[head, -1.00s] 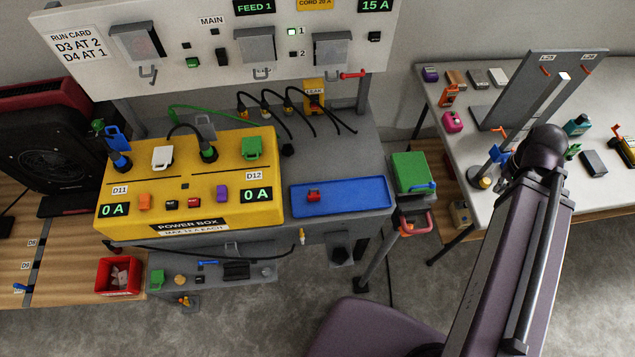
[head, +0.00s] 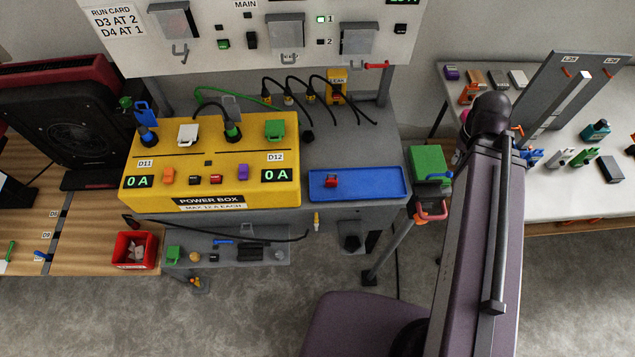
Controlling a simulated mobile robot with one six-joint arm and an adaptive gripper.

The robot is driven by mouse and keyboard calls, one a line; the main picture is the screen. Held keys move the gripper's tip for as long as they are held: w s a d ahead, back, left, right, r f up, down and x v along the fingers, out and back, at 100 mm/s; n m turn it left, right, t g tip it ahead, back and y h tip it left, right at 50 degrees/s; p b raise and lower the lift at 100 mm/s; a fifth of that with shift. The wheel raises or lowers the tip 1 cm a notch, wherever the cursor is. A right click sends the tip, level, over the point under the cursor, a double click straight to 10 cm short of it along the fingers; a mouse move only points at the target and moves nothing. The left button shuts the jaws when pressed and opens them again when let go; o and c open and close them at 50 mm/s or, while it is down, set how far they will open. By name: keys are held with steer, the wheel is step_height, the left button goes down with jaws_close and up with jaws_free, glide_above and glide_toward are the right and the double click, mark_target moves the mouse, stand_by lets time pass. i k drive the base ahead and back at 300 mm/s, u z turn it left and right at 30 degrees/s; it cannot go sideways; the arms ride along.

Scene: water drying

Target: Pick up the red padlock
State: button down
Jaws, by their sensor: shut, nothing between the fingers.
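A small red padlock (head: 331,181) lies in the left part of the blue tray (head: 375,188). The tray sits on the grey bench, right of the yellow power box. My arm rises along the right side of the head view, and its dark far joint (head: 490,112) is over the gap between the two benches. My gripper is not visible; the arm hides whatever is beyond that joint. Nothing of mine is near the red padlock.
The yellow power box (head: 210,170) with switches and plugs stands left of the tray. A green box (head: 429,165) with a pinkish-red shackle (head: 431,213) hangs at the bench's right end. Black cables loop behind. A white table (head: 550,190) on the right carries several small items.

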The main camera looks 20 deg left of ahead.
mark_target(332, 181)
steer(key=u, duration=1.1)
steer(key=k, duration=0.9)
steer(key=i, duration=0.6)
